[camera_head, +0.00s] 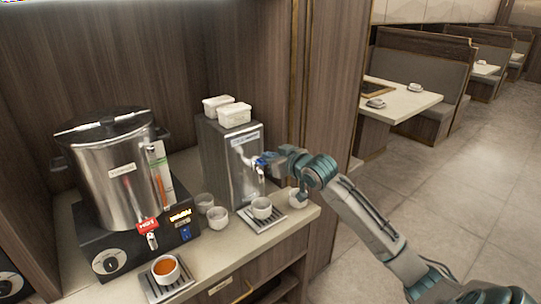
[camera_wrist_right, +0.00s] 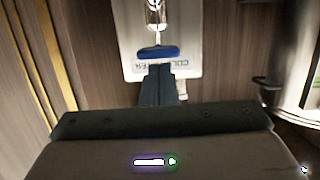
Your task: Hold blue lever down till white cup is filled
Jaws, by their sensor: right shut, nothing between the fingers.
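The blue lever (camera_head: 260,161) is on the front of a steel water dispenser (camera_head: 222,165) in the head view. It also shows as a blue bar in the right wrist view (camera_wrist_right: 158,52). My right gripper (camera_head: 267,160) is shut and empty, with its fingertips at the lever; I cannot tell whether they touch or press it. A white cup (camera_head: 261,208) stands upright on the drip tray (camera_head: 274,220) below the tap. Its fill level is too small to tell. My left gripper is not in view.
A large steel urn (camera_head: 118,190) with a red tap tag stands left. A cup of orange-brown liquid (camera_head: 166,269) sits on a tray below it. White cups (camera_head: 218,218) stand between the machines, another (camera_head: 297,200) at right. White tubs (camera_head: 234,115) top the dispenser.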

